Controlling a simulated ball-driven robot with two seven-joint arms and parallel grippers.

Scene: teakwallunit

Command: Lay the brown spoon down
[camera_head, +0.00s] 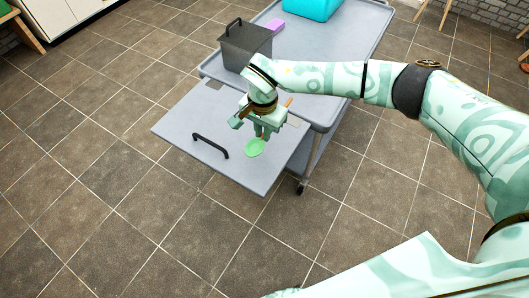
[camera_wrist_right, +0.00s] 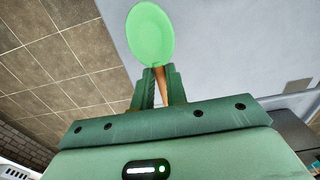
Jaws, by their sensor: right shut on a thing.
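My right gripper (camera_head: 262,133) is shut on the brown handle (camera_head: 289,103) of the spoon, over the grey panel. In the right wrist view the brown handle (camera_wrist_right: 161,83) runs between the two fingers (camera_wrist_right: 158,80). A bright green oval (camera_head: 255,147) shows just beyond the fingertips, and also in the right wrist view (camera_wrist_right: 151,33). I cannot tell whether it is the spoon's bowl or a separate dish beneath it. The gripper hides part of the spoon. My left gripper is not in view.
The grey panel (camera_head: 190,115) with a black bar handle (camera_head: 211,145) adjoins a grey cart (camera_head: 325,48). The cart carries a dark lidded box (camera_head: 244,45), a turquoise bin (camera_head: 308,8) and a purple block (camera_head: 274,25). The panel's left part is clear.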

